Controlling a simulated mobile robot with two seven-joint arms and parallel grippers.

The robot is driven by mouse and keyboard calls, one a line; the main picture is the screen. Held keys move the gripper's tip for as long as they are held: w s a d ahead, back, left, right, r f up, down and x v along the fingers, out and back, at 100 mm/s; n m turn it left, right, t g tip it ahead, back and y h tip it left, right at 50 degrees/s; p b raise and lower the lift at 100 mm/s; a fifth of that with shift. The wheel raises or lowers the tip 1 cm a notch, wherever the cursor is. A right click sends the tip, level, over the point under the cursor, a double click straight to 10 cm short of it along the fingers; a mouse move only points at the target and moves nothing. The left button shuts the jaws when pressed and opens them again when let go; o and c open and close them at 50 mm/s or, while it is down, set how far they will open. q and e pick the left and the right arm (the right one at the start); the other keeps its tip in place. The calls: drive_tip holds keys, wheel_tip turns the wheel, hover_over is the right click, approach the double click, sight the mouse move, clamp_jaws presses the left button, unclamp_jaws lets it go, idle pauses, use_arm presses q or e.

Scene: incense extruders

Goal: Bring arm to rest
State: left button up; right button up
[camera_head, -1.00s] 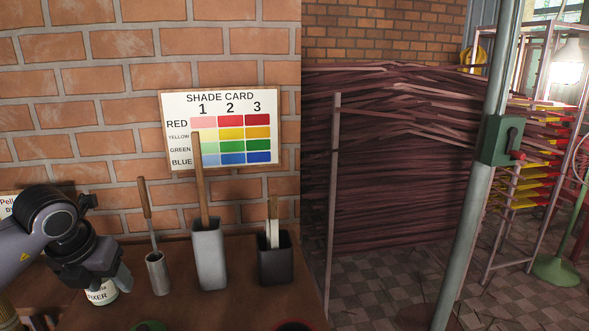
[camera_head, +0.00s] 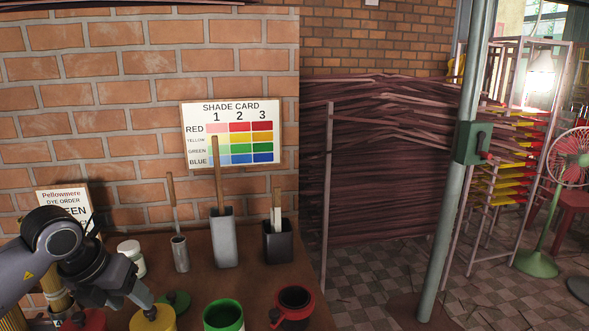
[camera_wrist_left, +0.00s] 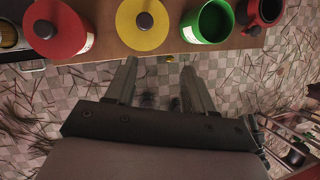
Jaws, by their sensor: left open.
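My left arm comes in from the left in the head view. Its gripper (camera_head: 138,294) is beside the jars at the left of the bench, and I see it partly from the side. In the left wrist view the gripper (camera_wrist_left: 162,72) has its two fingers apart with only the tiled floor between them. It is open and empty, just off the bench edge. My right gripper is in neither view.
The bench (camera_head: 200,281) carries a yellow-lidded jar (camera_head: 153,319), an open green pot (camera_head: 223,316), a red pot (camera_head: 293,306), a white jar (camera_head: 131,258) and several tool holders. A grey post (camera_head: 457,200) stands right of the bench. Tiled floor lies beyond.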

use_arm(q)
drive_tip(key=s+d+f+n+t+h, duration=0.1)
drive_tip(key=s+d+n+t+h, duration=0.15)
drive_tip(key=d+h, duration=0.65)
drive_tip(key=s+d+f+n+t+h, duration=0.1)
drive_tip(key=s+d+n+h, duration=0.3)
drive_tip(key=d+h, duration=0.55)
drive_tip(key=s+a+f+n+t+y, duration=0.1)
drive_tip(key=a+f+n+t+y, duration=0.2)
drive_tip(key=f+n+t+y, duration=0.45)
drive_tip(key=a+f+n+t+y, duration=0.2)
drive_tip(key=n+y, duration=0.3)
drive_tip(key=n, duration=0.6)
drive_tip(key=s+a+f+n+g+y, duration=0.3)
drive_tip(key=s+f+n+g+y, duration=0.2)
drive_tip(key=s+f, duration=0.7)
wheel_tip(320, 180, down, 3)
drive_tip(key=n+g, duration=0.2)
drive_tip(key=n, duration=0.1)
drive_tip(key=shift+s+f, duration=0.2)
